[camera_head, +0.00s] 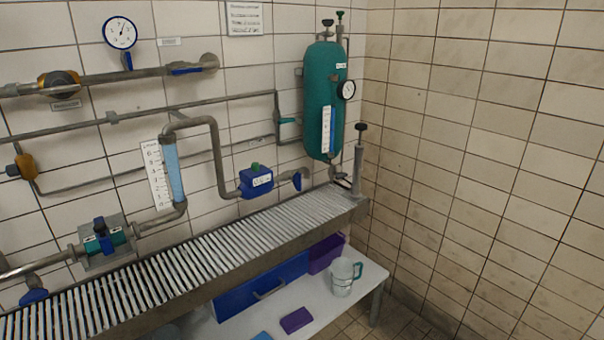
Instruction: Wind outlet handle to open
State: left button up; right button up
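Neither of my grippers is in view. No label in view marks a part as the outlet handle, so I cannot tell which one it is. Another blue handle (34,297) shows at the lower left edge. A blue lever (186,69) is on the upper pipe near its right end. A green and blue pump or valve unit (105,241) is mounted at lower left.
A slatted metal grate (200,262) runs along the wall. A green tank (324,105) hangs in the corner beside an upright hand pump (358,165). Below, a white shelf (340,306) holds a clear jug (343,278), a blue drawer box (262,285) and a purple bin (326,252).

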aim_at(297, 176)
jog(key=i+l+u, duration=0.1)
jog(key=l, duration=0.25)
jog(key=i+l+u, duration=0.1)
jog(key=i+l, duration=0.2)
jog(key=i+l+u, duration=0.1)
jog(key=l, duration=0.3)
jog(key=i+l, duration=0.25)
jog(key=l, duration=0.15)
jog(key=i+l+u, duration=0.15)
jog(key=l, duration=0.25)
jog(key=i+l+u, duration=0.1)
jog(key=l, duration=0.3)
jog(key=i+l+u, duration=0.1)
jog(key=l, duration=0.3)
jog(key=i+l+u, duration=0.1)
jog(key=l, duration=0.3)
jog(key=i, duration=0.1)
